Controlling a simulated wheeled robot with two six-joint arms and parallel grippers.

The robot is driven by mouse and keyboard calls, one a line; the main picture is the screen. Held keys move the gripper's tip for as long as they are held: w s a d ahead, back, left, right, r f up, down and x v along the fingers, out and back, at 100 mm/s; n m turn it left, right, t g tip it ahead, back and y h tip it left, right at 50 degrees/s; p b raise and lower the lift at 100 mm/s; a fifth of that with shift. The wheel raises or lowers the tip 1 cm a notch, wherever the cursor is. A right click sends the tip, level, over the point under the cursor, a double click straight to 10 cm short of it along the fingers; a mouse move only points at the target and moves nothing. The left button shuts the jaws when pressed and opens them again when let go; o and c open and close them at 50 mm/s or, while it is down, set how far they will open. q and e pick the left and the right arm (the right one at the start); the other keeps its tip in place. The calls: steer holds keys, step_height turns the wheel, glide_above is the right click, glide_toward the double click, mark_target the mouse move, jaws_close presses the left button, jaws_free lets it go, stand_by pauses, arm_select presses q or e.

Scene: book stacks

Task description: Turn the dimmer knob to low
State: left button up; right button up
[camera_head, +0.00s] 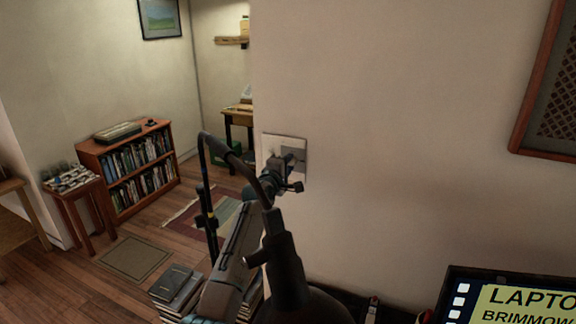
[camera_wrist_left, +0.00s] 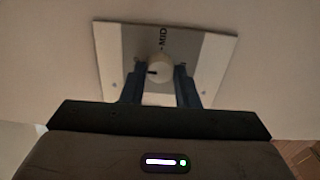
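The dimmer plate (camera_head: 299,144) is fixed to the wall just left of the picture's middle in the head view. In the left wrist view the pale plate (camera_wrist_left: 110,55) has a grey centre strip marked "MID". My left gripper (camera_head: 286,163) is at the plate and hides the knob in the head view. In the wrist view its two blue fingers (camera_wrist_left: 159,76) are apart, one on each side of the knob; firm contact cannot be told. My right gripper is not in view.
A desk lamp's black arm (camera_head: 285,265) stands in front of the wall, close to my left arm. Stacked books (camera_head: 176,284) are below left.

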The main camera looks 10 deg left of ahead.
arm_select(q)
steer(key=o, duration=0.4)
steer(key=shift+c, duration=0.2)
steer(key=shift+s+a+f+b, duration=0.2)
steer(key=shift+s+b, duration=0.1)
steer(key=shift+s, duration=0.35)
steer(key=s+a+b, duration=0.1)
steer(key=s+b, duration=0.2)
steer(key=s, duration=0.6)
steer(key=shift+s+a+r, duration=0.15)
steer(key=shift+a, duration=0.2)
